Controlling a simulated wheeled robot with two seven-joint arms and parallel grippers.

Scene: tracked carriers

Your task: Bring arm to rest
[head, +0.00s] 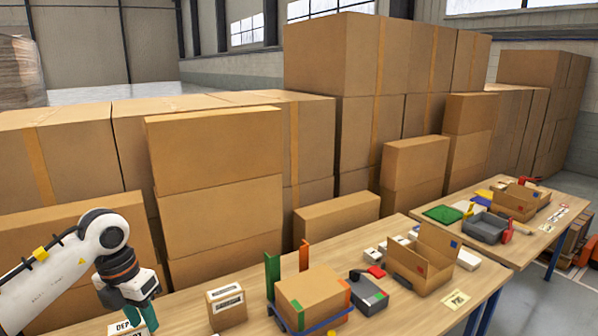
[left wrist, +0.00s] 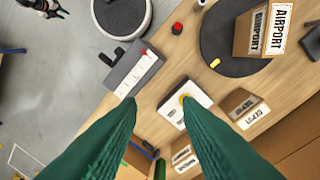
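My left arm comes in from the left in the head view, and its gripper (head: 143,314) hangs low over the near left part of the table. In the left wrist view its two green fingers (left wrist: 158,106) stand apart with nothing held between them. A label with partly hidden lettering (head: 128,327) shows just below the gripper in the head view. My right gripper is not identifiable in either view.
A carton (head: 312,291) stands in a blue holder with green and orange posts on the wooden table (head: 195,296). A small carton (head: 227,306) and an open carton (head: 421,262) flank it. In the wrist view, an AIRPORT-labelled box (left wrist: 254,32) stands on a black disc (left wrist: 216,60). Stacked cartons (head: 215,150) line the back.

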